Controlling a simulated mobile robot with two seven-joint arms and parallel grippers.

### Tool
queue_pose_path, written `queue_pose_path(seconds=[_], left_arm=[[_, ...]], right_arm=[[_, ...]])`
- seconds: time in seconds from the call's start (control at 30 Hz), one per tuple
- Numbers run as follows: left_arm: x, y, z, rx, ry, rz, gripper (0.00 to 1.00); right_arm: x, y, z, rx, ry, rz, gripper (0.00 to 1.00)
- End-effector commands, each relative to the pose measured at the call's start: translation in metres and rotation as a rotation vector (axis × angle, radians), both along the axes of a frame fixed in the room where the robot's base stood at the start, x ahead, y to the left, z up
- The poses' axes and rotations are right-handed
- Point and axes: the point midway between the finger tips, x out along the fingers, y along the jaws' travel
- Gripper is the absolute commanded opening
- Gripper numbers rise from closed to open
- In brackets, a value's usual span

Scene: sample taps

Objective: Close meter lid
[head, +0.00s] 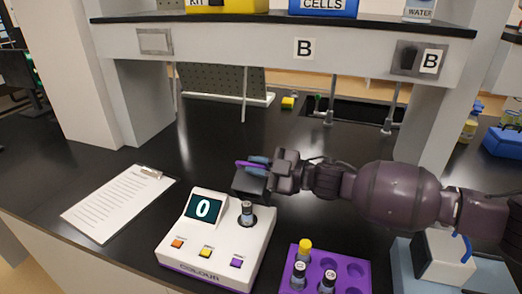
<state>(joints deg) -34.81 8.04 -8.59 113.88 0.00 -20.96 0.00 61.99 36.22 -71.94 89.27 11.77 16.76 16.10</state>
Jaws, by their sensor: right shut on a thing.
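The white colour meter (215,248) stands on the black bench, its screen (205,208) showing 0. A vial with a dark cap (247,212) stands upright in the meter's round well, uncovered. The meter lid seems to be the raised piece with a purple edge (247,165) above and behind the well. My right gripper (258,172) reaches in from the right and is shut on this piece; its fingers partly hide it. I cannot tell exactly where the lid joins the meter. My left gripper is out of view.
A purple rack (343,283) with several vials stands right of the meter. A clipboard (118,202) lies at left. A blue and white device (442,262) stands at the right below my arm. The shelf (270,58) spans the back; bench between is mostly clear.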

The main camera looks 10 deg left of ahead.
Motion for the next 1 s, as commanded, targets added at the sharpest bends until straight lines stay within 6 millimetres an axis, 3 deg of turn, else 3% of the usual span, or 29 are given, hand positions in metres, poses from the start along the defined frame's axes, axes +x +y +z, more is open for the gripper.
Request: queue_pose_path(seconds=[0.1, 0.37, 1.0], left_arm=[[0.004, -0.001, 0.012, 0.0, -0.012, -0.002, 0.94], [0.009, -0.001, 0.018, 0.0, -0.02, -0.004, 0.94], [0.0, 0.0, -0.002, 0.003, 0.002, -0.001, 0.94]], right_arm=[[-0.015, 0.003, 0.0, -0.019, -0.114, 0.0, 0.0], [-0.044, 0.009, -0.018, -0.069, -0.355, -0.001, 0.0], [-0.085, 0.017, -0.068, -0.164, -0.828, -0.001, 0.0]])
